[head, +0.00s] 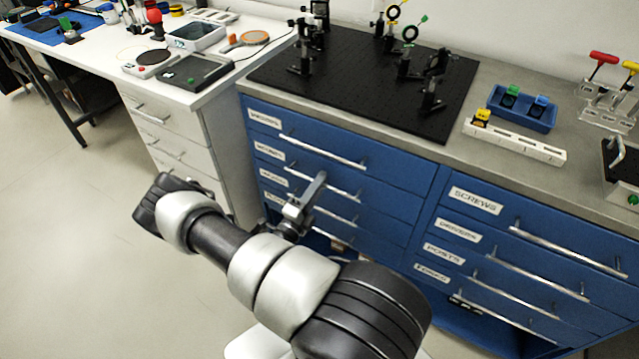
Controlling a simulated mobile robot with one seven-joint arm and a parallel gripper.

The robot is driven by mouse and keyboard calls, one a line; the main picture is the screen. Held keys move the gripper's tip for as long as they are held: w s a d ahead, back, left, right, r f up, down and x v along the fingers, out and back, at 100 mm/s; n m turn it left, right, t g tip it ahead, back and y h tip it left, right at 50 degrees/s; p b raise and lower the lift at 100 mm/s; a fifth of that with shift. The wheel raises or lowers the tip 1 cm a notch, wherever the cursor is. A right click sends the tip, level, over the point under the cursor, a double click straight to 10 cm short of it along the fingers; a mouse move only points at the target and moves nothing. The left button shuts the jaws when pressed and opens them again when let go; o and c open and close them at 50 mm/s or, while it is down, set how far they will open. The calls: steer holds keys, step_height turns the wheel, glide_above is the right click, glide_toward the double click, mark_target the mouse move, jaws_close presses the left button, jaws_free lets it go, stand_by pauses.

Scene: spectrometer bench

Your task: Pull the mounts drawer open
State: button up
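The mounts drawer (378,207) appears to be the second one down in the left column of the blue cabinet. Its small label (270,151) is hard to read. Its front looks flush with the drawers around it. Its long bar handle (342,187) is partly covered by my gripper. My gripper (309,190) is in front of the cabinet, at the left part of this handle. The view does not show whether its fingers are around the bar or only in front of it, nor how far apart they are.
The lower left drawers are partly behind my arm. Right of them is a column with a screws drawer (475,201). A black breadboard (360,75) with optics stands on top. A white drawer unit (160,125) is at the left. The floor (70,230) at left is clear.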

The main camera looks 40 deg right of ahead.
steer(key=shift+d, duration=0.1)
jaws_close()
